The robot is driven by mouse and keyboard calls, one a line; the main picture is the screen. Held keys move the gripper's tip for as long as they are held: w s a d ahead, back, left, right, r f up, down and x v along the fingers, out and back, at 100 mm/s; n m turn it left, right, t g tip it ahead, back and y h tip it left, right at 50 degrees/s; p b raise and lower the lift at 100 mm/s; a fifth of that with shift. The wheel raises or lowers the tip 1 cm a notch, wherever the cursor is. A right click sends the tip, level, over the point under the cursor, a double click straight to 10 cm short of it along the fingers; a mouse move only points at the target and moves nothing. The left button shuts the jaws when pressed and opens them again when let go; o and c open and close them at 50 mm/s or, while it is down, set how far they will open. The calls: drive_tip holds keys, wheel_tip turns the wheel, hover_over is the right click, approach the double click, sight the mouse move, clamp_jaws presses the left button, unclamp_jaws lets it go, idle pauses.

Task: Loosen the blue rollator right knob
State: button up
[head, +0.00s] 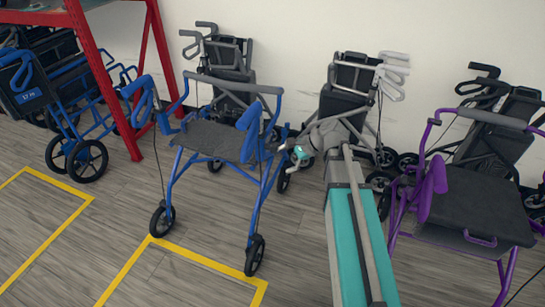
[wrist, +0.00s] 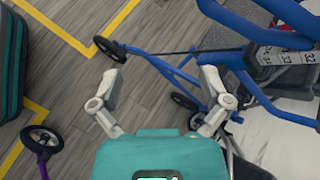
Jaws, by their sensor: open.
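The blue rollator (head: 258,160) stands open on the floor in the middle of the head view, with a dark seat and blue frame. In the wrist view its blue frame (wrist: 235,22) fills the upper right, with a numbered scale on one tube. I cannot make out the right knob in either view. My gripper (head: 299,155) is just right of the rollator's right side in the head view. In the wrist view my gripper (wrist: 160,75) has its two fingers spread apart with nothing between them; bare floor and a blue leg show beyond.
A purple rollator (head: 430,185) stands at the right. Folded rollators (head: 345,90) line the wall behind. A red rack (head: 115,80) with a blue wheeled frame (head: 60,85) is at the left. Yellow lines (head: 200,258) mark the floor; the front left floor is clear.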

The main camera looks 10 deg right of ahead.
drive_tip(key=w+d+f+m+t+y+b, duration=0.35)
drive_tip(key=w+f+m+b, duration=0.3)
drive_tip(key=b, duration=0.35)
drive_tip(key=m+t+y+b, duration=0.25)
drive_tip(key=m+b, duration=0.35)
drive_tip(key=b, duration=0.3)
approach(272, 146)
wheel_tip(272, 146, down, 2)
drive_tip(key=d, duration=0.2)
drive_tip(key=shift+s+d+m+y+b, duration=0.2)
drive_tip(key=shift+d+m+y+b, duration=0.15)
drive_tip(key=shift+d+m, duration=0.35)
drive_tip(key=shift+r, duration=0.1)
drive_tip(key=shift+x, duration=6.8)
drive_tip(key=shift+w+d, duration=0.1)
drive_tip(key=c, duration=1.2)
drive_tip(key=shift+o, duration=0.2)
